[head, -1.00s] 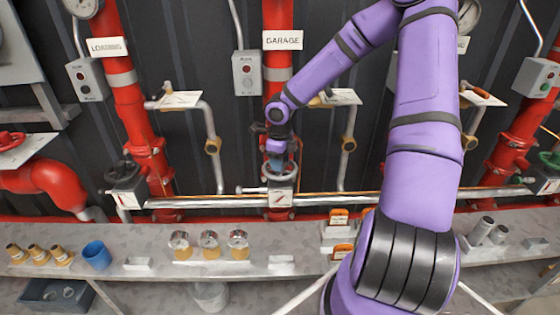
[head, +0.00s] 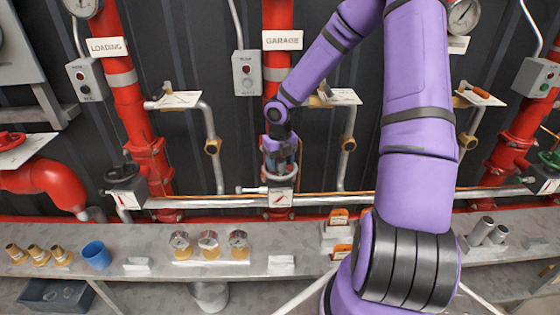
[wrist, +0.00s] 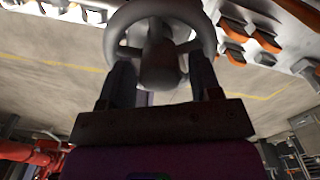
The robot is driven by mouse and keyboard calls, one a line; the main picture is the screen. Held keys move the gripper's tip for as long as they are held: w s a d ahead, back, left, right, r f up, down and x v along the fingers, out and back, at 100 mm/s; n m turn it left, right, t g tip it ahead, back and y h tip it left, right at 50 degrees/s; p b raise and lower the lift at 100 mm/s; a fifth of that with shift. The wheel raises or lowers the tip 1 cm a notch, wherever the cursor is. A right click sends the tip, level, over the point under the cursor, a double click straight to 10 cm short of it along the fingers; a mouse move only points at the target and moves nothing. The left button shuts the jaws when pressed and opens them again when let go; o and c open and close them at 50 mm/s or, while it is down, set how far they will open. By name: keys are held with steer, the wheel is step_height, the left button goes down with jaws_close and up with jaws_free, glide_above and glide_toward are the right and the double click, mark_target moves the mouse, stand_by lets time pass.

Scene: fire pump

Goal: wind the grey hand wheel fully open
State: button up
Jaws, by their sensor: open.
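The grey hand wheel (head: 266,175) sits on the valve at the foot of the red GARAGE pipe, above a small white plate with a red mark. In the wrist view, its thick grey rim (wrist: 123,22) and its round hub (wrist: 160,66) fill the top middle. My gripper (head: 281,163) points down at the wheel from above. In the wrist view, its two dark fingers (wrist: 161,72) stand apart, one on each side of the hub, with their tips close to the rim and spokes. I cannot tell whether they touch. Part of the wheel is hidden behind my gripper.

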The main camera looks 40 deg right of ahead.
steer(key=m, duration=1.2)
steer(key=shift+m, duration=0.3)
steer(key=m, duration=0.3)
steer(key=c, duration=1)
steer(key=n, duration=0.5)
steer(key=shift+n, duration=1.3)
